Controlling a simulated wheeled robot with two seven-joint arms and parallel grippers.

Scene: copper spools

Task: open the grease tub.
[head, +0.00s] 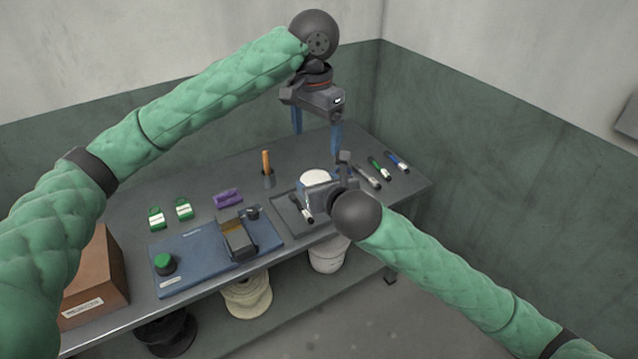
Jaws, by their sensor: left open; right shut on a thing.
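The grease tub appears to be the white round-topped thing (314,176) near the middle right of the bench; its pale lid shows and the lid looks on. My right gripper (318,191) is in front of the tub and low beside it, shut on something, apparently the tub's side. Its fingers and the tub's lower body are hidden by the gripper itself. My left gripper (316,143) is above the tub, pointing down, with its two blue fingers spread apart and nothing between them.
A dark shallow tray (289,200) with a pen-like thing lies by the tub. Several marker-like things (380,168) lie to the right. An orange-handled tool (266,160) stands upright behind-left. A brown box (97,265) stands left.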

